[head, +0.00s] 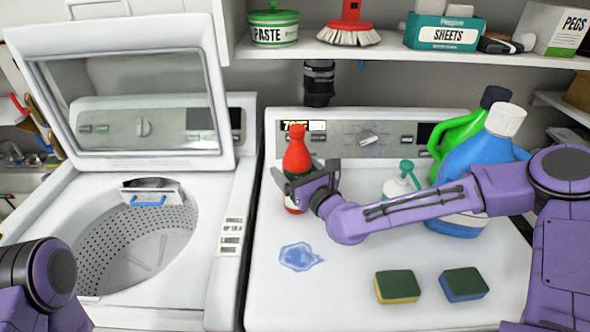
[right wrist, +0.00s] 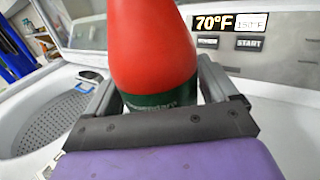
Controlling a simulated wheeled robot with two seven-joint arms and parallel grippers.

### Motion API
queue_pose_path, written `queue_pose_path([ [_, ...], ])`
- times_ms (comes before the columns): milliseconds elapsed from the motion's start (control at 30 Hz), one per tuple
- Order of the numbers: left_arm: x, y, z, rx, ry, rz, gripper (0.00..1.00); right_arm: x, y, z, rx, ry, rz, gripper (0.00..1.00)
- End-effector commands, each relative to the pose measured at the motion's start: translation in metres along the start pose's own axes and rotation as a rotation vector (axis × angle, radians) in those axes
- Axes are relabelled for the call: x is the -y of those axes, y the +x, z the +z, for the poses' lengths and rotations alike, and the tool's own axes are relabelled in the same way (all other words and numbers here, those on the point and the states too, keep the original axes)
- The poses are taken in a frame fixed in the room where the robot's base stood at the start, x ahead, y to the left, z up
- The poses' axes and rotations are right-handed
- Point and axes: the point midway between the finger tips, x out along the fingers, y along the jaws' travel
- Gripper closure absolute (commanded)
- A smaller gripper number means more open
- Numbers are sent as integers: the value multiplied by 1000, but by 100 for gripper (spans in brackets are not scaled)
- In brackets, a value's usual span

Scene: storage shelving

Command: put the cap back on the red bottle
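The red bottle (head: 297,158) stands upright at the back left of the right-hand machine's white top. In the right wrist view the bottle (right wrist: 152,50) is red above a dark green band, and its top is cut off by the frame. My right gripper (head: 303,184) has its fingers on both sides of the bottle's lower part; they also show in the right wrist view (right wrist: 160,88). I cannot tell whether both fingers press on it. I cannot make out a separate cap in either view. My left arm shows at the lower left; its gripper is out of view.
Blue (head: 470,165) and green (head: 455,135) jugs and a small white spray bottle (head: 400,183) stand right of the red bottle, behind my right arm. A blue puddle (head: 298,256) and two sponges (head: 397,286) (head: 463,284) lie in front. The left washer (head: 130,170) is open. A shelf (head: 400,50) hangs above.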

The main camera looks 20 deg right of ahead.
Motion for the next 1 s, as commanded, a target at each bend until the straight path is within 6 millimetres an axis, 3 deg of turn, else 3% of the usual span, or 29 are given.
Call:
queue_pose_path([
  [333,1,-6,-3,0,0,0,36,0,-1,6,0,0,0,0],
  [467,-1,7,3,0,0,0,36,1,-23,0,1,4,-1,0],
  [667,-2,21,9,0,0,0,36,1,-73,1,2,8,-2,0],
  [767,-1,16,6,0,0,0,36,0,-98,6,3,9,-2,0],
  [833,1,-14,-5,0,0,0,36,1,-100,16,-9,-3,-6,0],
  [1000,4,-44,-18,0,0,0,36,2,-110,12,-8,-5,-7,0],
])
